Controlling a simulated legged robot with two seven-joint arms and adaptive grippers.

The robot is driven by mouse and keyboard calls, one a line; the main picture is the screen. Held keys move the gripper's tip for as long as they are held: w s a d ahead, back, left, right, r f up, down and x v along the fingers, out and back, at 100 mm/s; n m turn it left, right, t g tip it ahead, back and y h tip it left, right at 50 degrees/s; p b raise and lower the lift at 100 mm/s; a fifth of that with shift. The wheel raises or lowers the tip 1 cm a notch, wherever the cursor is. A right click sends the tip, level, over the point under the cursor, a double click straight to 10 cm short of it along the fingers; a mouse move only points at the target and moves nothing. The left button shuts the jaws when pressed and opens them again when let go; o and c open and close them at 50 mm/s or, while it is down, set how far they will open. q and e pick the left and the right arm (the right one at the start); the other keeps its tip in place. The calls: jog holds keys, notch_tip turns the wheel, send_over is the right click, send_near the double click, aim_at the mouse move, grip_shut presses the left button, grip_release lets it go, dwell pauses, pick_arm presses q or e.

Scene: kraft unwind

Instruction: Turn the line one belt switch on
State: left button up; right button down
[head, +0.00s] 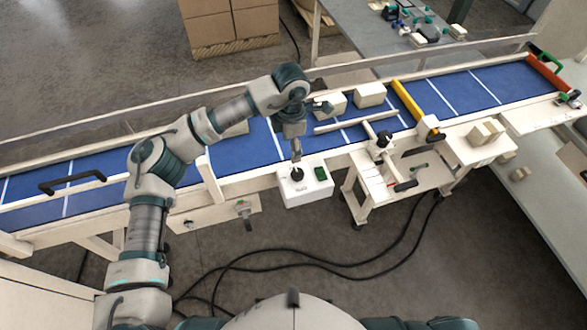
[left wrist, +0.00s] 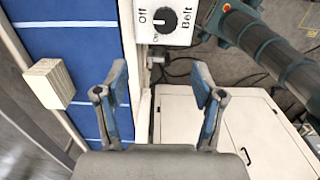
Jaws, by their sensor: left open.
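The belt switch box (head: 305,190) is a white box at the near edge of the blue conveyor, with a black knob (head: 297,174) and a green button (head: 321,173) on top. In the left wrist view the box's white panel (left wrist: 183,37) is at the top, with a round black knob (left wrist: 165,20) and the words "Off", "On" and "Belt".
The blue belt (head: 240,152) carries pale blocks (head: 370,94) behind the gripper. A yellow bar (head: 407,102) crosses the belt at right. A white cart (head: 410,175) stands right of the switch box. Black cables (head: 330,262) lie on the floor in front.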

pick_arm(q)
send_near(298, 172)
jog(key=shift+s+a+f+p, duration=0.1)
jog(key=shift+a+f+p, duration=0.25)
jog(key=shift+a+f, duration=0.3)
jog(key=d+f, duration=0.1)
jog(key=f, duration=0.1)
jog(key=f+p, duration=0.1)
jog(key=f, duration=0.1)
jog(key=d+f, duration=0.1)
jog(key=f, duration=0.1)
jog(key=shift+d+f, duration=0.2)
jog(key=shift+d, duration=0.1)
jog(key=shift+f, duration=0.4)
jog(key=shift+a+f, duration=0.25)
jog(key=shift+a, duration=0.05)
jog(key=shift+a+f, duration=0.1)
jog(key=shift+a, duration=0.9)
jog(key=shift+c, duration=0.9)
jog(key=c, duration=0.4)
jog(key=shift+d, duration=0.25)
jog(key=c, duration=0.4)
jog(key=shift+s+d, duration=0.15)
jog(key=shift+d, duration=0.3)
jog(key=shift+c, duration=0.8)
jog(key=shift+a, duration=0.1)
pick_arm(e)
jog(key=shift+d+r, duration=1.15)
